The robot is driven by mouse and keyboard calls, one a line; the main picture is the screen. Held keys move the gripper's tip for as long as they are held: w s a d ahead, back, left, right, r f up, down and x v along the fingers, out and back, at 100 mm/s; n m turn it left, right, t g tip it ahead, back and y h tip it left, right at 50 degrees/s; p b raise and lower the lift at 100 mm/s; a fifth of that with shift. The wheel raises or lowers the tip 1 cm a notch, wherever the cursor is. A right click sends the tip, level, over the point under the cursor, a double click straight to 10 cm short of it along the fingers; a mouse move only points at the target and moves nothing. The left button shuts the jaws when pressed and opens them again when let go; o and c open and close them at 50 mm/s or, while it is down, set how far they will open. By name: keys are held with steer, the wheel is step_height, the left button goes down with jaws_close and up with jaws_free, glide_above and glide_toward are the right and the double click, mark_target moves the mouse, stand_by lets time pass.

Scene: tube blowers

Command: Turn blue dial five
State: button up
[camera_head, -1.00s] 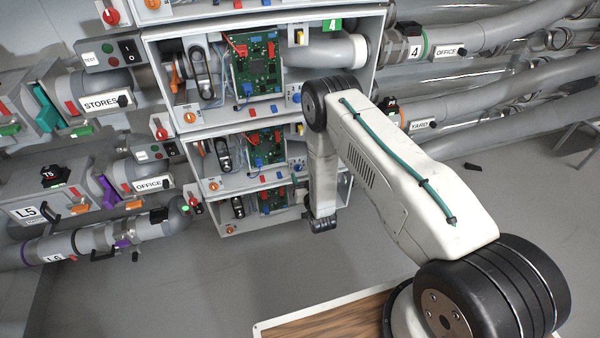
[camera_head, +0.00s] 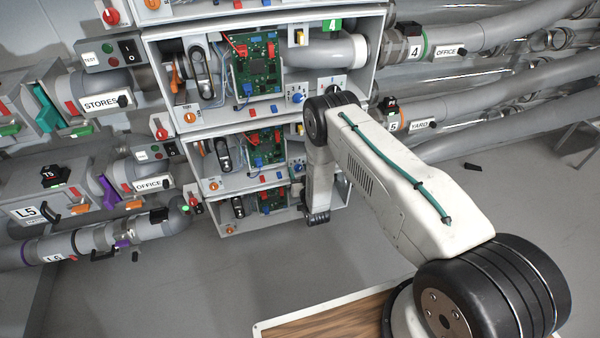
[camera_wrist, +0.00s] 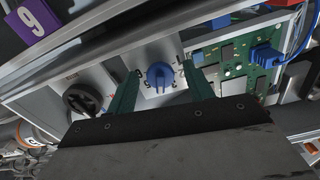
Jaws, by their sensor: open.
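A blue dial (camera_wrist: 160,75) on a pale panel sits between the two green fingers of my gripper (camera_wrist: 161,69) in the wrist view. The fingers are open, one on each side of the dial, with a gap showing on both sides. In the head view a blue dial (camera_head: 298,168) shows on the middle open cabinet, beside my arm. My fingers are not clear in the head view. The number five label (camera_head: 393,127) is on the pipe to the right.
A dark round knob (camera_wrist: 82,98) is left of the dial. A green circuit board (camera_wrist: 235,60) with a blue plug (camera_wrist: 266,54) is to its right. A cabinet edge and a purple number label (camera_wrist: 33,20) are above. Another blue dial (camera_head: 297,98) is on the cabinet above.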

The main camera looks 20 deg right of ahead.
steer(key=c, duration=1)
steer(key=shift+m, duration=3.9)
steer(key=o, duration=1)
